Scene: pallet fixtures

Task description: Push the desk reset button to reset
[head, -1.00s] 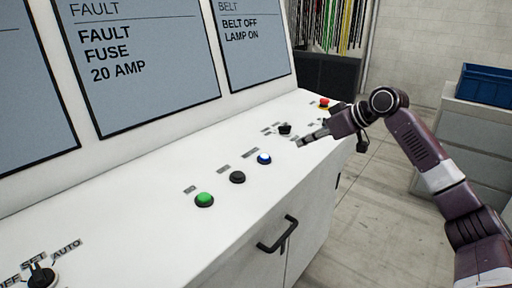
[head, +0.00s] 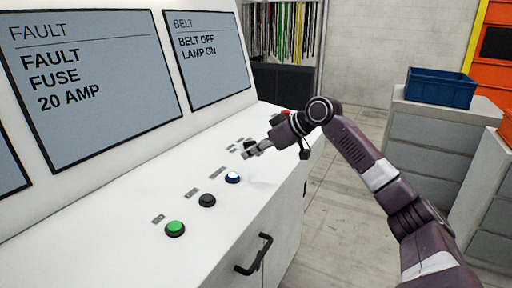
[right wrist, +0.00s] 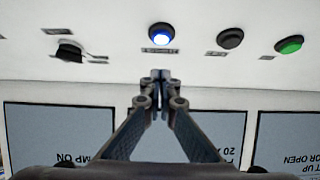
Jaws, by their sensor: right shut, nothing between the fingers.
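The white sloping desk (head: 120,215) carries a row of round buttons. A blue-lit button (head: 232,177) sits nearest my right gripper, then a black button (head: 207,200) and a green button (head: 175,229). Their small labels are too blurred to read. My right gripper (head: 248,152) is shut and empty above the desk, a little beyond the blue button and apart from it. In the right wrist view the closed fingertips (right wrist: 160,76) show just below the lit blue button (right wrist: 161,35) in the picture. My left gripper is not in view.
A black selector switch (right wrist: 68,51) sits beside the blue button; a red button (head: 285,113) is at the desk's far end, partly behind my arm. Screens (head: 90,80) stand along the desk's back. A blue crate (head: 441,87) rests on grey drawers at right.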

